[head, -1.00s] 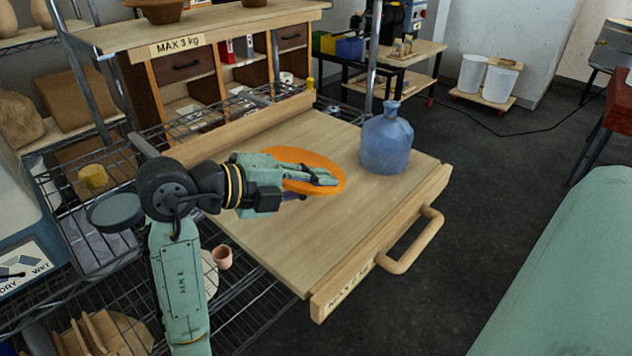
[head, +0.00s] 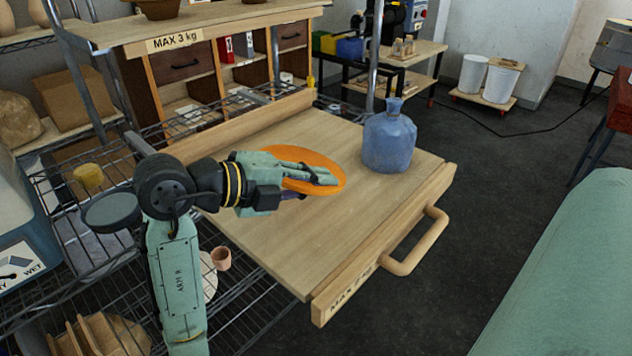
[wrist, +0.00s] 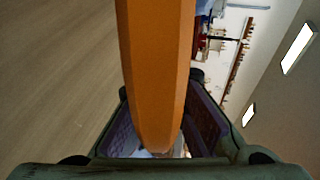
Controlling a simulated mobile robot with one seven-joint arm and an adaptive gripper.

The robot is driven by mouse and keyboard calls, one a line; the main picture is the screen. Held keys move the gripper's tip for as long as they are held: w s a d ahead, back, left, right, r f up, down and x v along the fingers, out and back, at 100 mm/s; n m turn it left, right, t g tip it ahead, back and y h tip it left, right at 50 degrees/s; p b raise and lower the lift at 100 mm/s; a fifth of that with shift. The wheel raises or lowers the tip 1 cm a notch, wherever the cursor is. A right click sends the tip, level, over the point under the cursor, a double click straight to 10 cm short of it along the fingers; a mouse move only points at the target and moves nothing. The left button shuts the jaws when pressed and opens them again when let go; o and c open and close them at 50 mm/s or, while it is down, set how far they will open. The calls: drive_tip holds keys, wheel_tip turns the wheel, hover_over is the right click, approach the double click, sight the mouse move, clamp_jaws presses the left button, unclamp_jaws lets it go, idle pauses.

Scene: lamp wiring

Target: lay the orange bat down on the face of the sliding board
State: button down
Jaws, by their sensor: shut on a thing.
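The orange bat (head: 328,187) is a thin round disc held over the sliding board (head: 300,238), near the board's left middle part. My gripper (head: 318,180) is shut on the bat's edge, reaching in from the left. In the wrist view the bat (wrist: 156,70) shows edge-on between the fingers (wrist: 165,145), with the board's wooden face (wrist: 55,80) to its left. The bat looks roughly level with the board. Whether it touches the board or hangs a little above it, I cannot tell. The fingers hide part of the bat.
A blue jug (head: 388,142) stands on the board's far right corner, just right of the bat. The board has a front handle (head: 420,245). A wooden shelf unit (head: 190,75) stands behind. The front of the board is bare.

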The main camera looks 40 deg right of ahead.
sight(315, 219)
drive_tip(key=shift+f+b, duration=2.05)
drive_tip(key=shift+f, duration=0.25)
drive_tip(key=c, duration=1.6)
unclamp_jaws()
drive_tip(key=shift+o, duration=0.2)
drive_tip(key=v, duration=1.2)
drive_tip(key=shift+a, duration=0.15)
